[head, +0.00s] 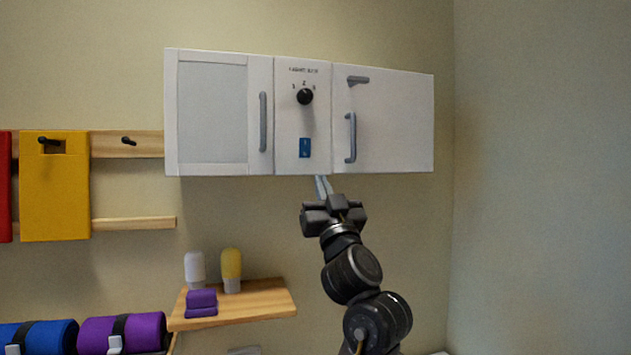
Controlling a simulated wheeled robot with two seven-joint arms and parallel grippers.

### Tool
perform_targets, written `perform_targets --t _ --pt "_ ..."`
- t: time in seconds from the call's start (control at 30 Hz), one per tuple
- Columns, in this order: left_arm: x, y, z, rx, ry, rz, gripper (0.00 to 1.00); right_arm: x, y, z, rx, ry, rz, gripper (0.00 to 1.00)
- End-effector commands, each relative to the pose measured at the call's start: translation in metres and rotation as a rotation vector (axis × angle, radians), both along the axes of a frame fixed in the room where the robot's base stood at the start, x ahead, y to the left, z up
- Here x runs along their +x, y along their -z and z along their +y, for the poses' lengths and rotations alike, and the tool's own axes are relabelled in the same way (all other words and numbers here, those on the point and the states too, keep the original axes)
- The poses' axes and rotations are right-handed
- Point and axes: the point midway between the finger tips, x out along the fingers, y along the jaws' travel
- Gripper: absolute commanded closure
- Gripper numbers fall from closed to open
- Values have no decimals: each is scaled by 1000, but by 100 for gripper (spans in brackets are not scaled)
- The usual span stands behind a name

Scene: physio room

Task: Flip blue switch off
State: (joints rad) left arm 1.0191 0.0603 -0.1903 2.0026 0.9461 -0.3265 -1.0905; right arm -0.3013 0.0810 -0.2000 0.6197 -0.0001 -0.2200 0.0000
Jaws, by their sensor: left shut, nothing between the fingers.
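The blue switch (305,148) is a small rocker low on the white middle panel (288,122) of the wall cabinet, below a black knob (305,96). Which way the rocker is tipped is too small to tell. My left gripper (322,183) points up, with its fingers together and empty. Its fingertips are just below the cabinet's lower edge in the picture, a little right of and below the switch. They appear apart from the switch. My right gripper is not in view.
Grey door handles (263,122) and (351,138) flank the panel. A wooden shelf (255,307) at lower left bears a white bottle (195,269), a yellow bottle (231,270) and a purple block (201,302). The wall right of the cabinet is clear.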

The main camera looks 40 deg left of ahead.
Motion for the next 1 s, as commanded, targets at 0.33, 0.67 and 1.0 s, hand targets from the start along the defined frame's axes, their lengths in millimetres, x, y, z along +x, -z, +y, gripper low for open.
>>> perform_targets --t 0.33,0.67,1.0 --pt "-13 29 -18 -1 0 -1 100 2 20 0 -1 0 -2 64" --pt "-13 29 -20 0 1 -1 100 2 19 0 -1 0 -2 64" --pt "-8 36 -21 3 17 14 100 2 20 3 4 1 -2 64"
